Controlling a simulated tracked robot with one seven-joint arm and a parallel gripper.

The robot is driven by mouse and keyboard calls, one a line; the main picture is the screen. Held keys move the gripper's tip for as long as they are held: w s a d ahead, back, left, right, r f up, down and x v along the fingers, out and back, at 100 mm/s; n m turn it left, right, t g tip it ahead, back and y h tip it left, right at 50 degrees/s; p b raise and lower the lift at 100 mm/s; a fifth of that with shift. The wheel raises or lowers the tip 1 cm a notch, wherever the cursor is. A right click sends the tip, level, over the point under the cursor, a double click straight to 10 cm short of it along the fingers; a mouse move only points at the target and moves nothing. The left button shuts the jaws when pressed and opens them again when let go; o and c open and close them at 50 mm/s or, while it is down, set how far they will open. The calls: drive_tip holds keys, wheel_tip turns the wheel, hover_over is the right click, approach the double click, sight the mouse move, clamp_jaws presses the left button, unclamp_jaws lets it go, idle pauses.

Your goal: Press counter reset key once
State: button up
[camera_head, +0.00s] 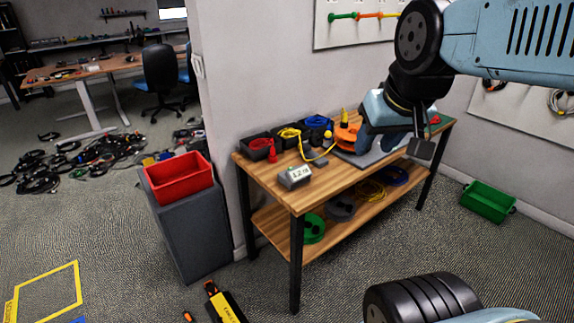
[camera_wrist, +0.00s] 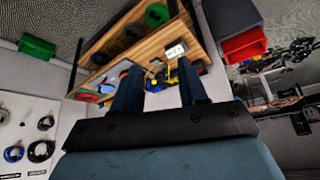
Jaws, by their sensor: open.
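In the wrist view the counter (camera_wrist: 175,50) shows beyond my fingers, near the bench edge. My gripper (camera_head: 424,148) is above the right part of the bench, apart from the counter and to its right. In the wrist view its two dark fingers (camera_wrist: 160,85) stand apart with nothing between them.
Black bins (camera_head: 259,147) with cables, a yellow cable (camera_head: 318,157) and an orange spool (camera_head: 347,135) stand behind the counter. A red bin (camera_head: 180,178) rests on a grey cabinet (camera_head: 190,235) left of the bench. A green crate (camera_head: 488,201) is on the floor at right.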

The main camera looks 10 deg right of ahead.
clamp_jaws()
idle(1.5)
